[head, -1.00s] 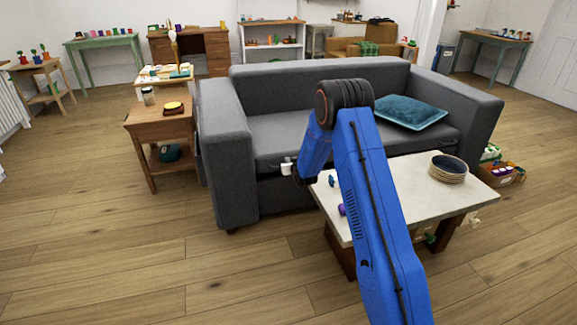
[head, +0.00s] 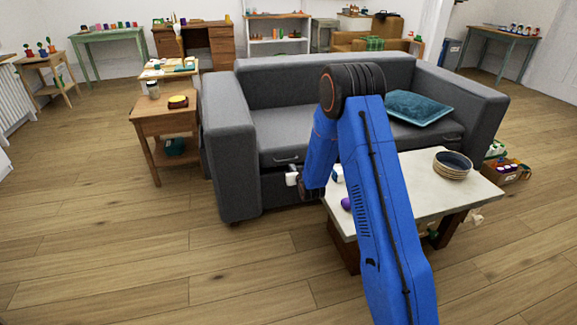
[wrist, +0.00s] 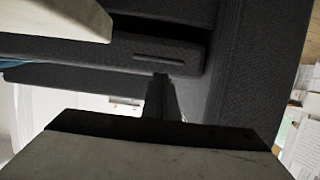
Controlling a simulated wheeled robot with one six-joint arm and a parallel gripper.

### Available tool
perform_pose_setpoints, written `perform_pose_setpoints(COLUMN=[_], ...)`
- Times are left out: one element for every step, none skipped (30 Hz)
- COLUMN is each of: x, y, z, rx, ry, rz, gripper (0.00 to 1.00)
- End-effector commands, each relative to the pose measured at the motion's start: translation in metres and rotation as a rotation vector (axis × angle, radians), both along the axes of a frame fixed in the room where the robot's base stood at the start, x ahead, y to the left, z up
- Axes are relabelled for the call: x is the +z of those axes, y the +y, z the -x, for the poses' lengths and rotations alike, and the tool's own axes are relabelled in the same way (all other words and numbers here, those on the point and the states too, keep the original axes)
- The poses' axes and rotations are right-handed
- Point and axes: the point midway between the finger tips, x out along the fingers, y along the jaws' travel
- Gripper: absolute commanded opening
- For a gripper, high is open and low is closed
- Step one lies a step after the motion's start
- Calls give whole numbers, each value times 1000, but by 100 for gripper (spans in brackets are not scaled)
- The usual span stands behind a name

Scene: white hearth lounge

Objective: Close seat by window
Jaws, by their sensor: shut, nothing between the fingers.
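The grey sofa (head: 230,150) stands across the middle of the head view, with a dark handle (head: 286,160) on the front edge of its left seat (head: 278,128). A dark gap shows under that edge. In the wrist view the seat's front edge carries the handle (wrist: 158,58). My gripper (head: 292,179) is shut and empty, in front of the sofa and just below the handle in the head view. In the wrist view the gripper's dark end (wrist: 162,82) is close to the seat edge; I cannot tell whether it touches.
A pale-topped coffee table (head: 405,185) stands close at the right, with stacked bowls (head: 452,165) and a purple item (head: 346,203). A teal cushion (head: 418,107) lies on the right seat. A wooden side table (head: 165,122) stands left of the sofa. The front-left floor is clear.

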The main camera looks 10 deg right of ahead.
Motion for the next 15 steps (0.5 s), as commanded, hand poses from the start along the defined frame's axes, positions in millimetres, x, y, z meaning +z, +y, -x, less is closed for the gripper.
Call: perform_pose_setpoints(x=[13, 18, 25, 29, 32, 36, 37, 38, 38, 38, 37, 35, 34, 33, 32], y=[13, 18, 25, 29, 32, 35, 37, 38, 38, 38, 38, 38, 38, 38, 38], z=[7, 10, 15, 18, 20, 22, 23, 23, 22, 20, 17, 13, 9, 5, -1], rx=[4, 3, 4, 3, 2, 2, 2, 1, 1, 0, 0, 0, 0, 0, 0], ry=[-10, -14, -19, -22, -25, -28, -30, -31, -31, -31, -31, -31, -31, -32, -32], rz=[-1, -1, -1, -1, 0, -1, -2, -1, -1, -1, -1, -1, -1, -1, -1], gripper=[0, 0, 0, 0, 0, 0, 0, 0, 0, 0, 0, 0, 0, 0, 0])
